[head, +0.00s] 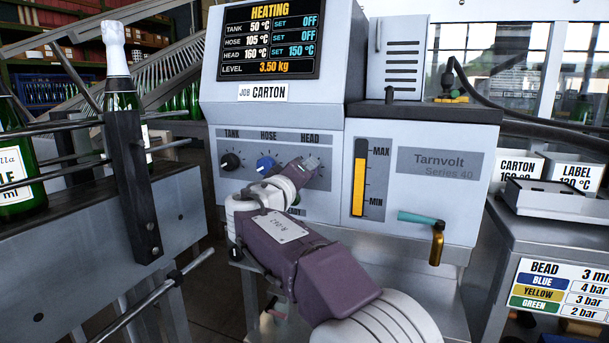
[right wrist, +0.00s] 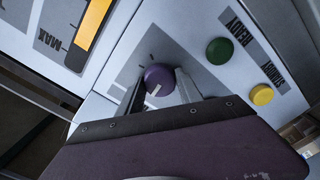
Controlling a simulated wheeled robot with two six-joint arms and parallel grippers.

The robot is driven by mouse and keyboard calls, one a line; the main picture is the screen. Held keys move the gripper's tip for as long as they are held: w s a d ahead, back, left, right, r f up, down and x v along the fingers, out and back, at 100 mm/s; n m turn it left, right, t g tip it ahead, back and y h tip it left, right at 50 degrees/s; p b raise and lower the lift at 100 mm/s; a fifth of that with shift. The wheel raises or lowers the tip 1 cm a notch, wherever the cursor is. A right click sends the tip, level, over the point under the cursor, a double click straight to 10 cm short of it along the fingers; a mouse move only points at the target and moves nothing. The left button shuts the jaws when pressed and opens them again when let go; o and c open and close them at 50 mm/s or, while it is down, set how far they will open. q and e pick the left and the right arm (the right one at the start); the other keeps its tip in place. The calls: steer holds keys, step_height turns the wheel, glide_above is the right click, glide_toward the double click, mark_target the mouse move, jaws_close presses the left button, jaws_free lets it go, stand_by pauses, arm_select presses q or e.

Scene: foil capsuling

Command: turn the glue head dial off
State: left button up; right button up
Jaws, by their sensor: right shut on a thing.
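The glue head dial (right wrist: 158,77) is a round purple knob with a pale pointer line, seen in the right wrist view. My right gripper (right wrist: 161,87) has one finger on each side of it and is shut on it. In the head view my right gripper (head: 308,164) is at the spot under the HEAD label and hides the dial. The display (head: 270,40) reads HEATING, with TANK and HOSE set to OFF and HEAD at 160 °C, set 150 °C. The black tank dial (head: 230,161) and blue hose dial (head: 265,165) sit to the left. My left gripper is not in view.
Green and yellow buttons (right wrist: 220,51) are near the dial in the right wrist view. A level gauge (head: 359,177) and a teal-handled valve (head: 420,219) are to the right. A rail with bottles (head: 120,95) stands at the left.

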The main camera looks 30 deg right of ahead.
steer(key=shift+f+n+p, duration=0.1)
steer(key=shift+n+p, duration=4.85)
steer(key=shift+n, duration=6.45)
steer(key=o, duration=1.4)
steer(key=shift+c, duration=0.2)
